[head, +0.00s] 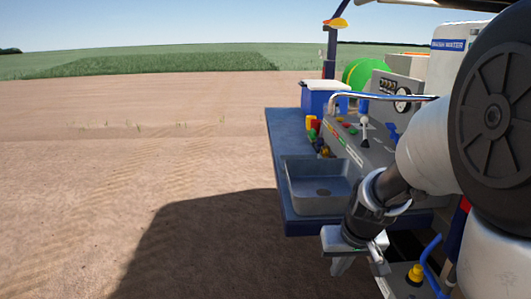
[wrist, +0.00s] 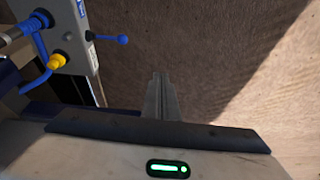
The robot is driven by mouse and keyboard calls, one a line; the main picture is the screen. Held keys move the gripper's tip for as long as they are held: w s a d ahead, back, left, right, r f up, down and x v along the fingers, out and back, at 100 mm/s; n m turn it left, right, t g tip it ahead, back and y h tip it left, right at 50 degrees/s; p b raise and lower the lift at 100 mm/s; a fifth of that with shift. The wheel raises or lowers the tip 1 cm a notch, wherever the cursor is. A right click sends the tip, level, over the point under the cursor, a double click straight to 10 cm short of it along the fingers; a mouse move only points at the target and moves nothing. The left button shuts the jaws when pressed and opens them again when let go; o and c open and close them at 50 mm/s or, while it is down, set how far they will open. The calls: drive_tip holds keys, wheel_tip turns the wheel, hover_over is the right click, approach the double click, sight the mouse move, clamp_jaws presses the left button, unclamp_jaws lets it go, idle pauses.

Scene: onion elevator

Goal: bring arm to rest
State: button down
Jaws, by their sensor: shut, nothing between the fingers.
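My gripper (head: 378,262) hangs low in front of the machine's blue-edged work surface in the head view, below and right of the sink. My arm is bent, with its large round joint filling the right side. In the wrist view my gripper (wrist: 158,78) has its two fingers together and nothing between them. They point out over bare brown soil, apart from the machine.
A grey sink (head: 318,186) is set in a blue counter (head: 283,170). A grey control panel (head: 345,140) with levers stands behind my arm. A yellow-capped blue hose (wrist: 57,62) is at the left of the wrist view. Open soil lies left.

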drive_tip(key=s+a+r+t, duration=0.1)
drive_tip(key=s+a+r, duration=0.1)
drive_tip(key=s+r, duration=0.55)
drive_tip(key=s+a+r+t, duration=0.1)
drive_tip(key=s+a+r, duration=0.1)
drive_tip(key=s+r, duration=0.55)
wheel_tip(320, 180, up, 18)
drive_tip(key=s+p, duration=0.2)
drive_tip(key=p, duration=1.7)
drive_tip(key=shift+s+r, duration=0.2)
drive_tip(key=shift+r, duration=0.05)
drive_tip(key=shift+d, duration=0.1)
